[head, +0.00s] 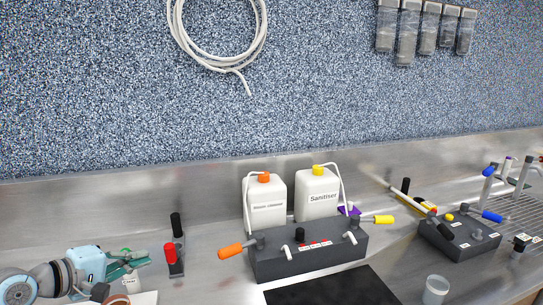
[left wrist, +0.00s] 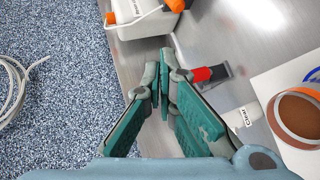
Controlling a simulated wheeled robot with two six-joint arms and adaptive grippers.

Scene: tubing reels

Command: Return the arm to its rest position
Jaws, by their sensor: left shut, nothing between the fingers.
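My left gripper (head: 140,262) is at the lower left of the head view, low over the steel counter. In the left wrist view its teal fingers (left wrist: 167,62) meet at the tips, with nothing between them. A red-handled item on a dark base (head: 170,254) stands close beyond the fingertips in the head view. It also shows as a red cap (left wrist: 203,74) just right of the fingers in the left wrist view. I cannot tell the exact gap to it. My right gripper is in neither view.
Two white bottles (head: 267,207) stand behind a dark valve block (head: 308,258) with orange and yellow handles. Another dark block (head: 460,238) is at right. A black mat (head: 335,288) lies in front. A white hose coil (head: 262,30) hangs on the speckled wall.

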